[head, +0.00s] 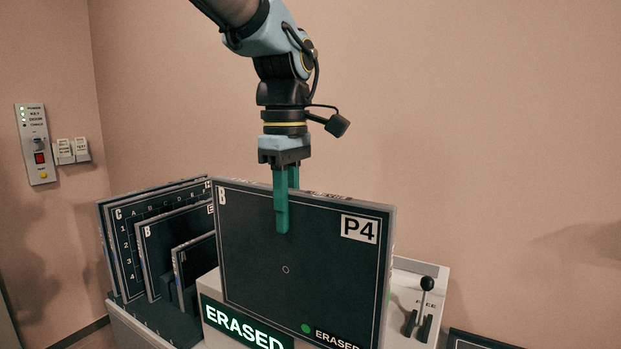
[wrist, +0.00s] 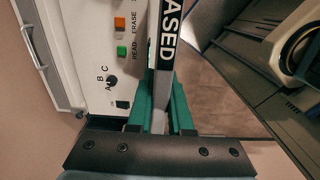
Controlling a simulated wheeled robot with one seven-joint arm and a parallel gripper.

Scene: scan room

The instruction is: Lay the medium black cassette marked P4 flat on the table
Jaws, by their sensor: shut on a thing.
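The black cassette marked P4 (head: 330,265) stands upright, its face toward the head camera, with a B at its top left, a green dot and an ERASED label low on it. My gripper (head: 284,205) points down and is shut on its top edge, one finger on the front face. In the wrist view the cassette's narrow edge (wrist: 164,75) lies between the green fingers (wrist: 162,112). Its bottom edge is out of view, so I cannot tell whether it is clear of the machine.
A pale machine (head: 412,285) with a lever (head: 426,285) and a lit ERASED sign (head: 243,325) is around the cassette's lower part. Its buttons and dial (wrist: 111,80) show in the wrist view. Several other cassettes (head: 140,240) stand in a rack at left. A wall panel (head: 36,145) is beyond.

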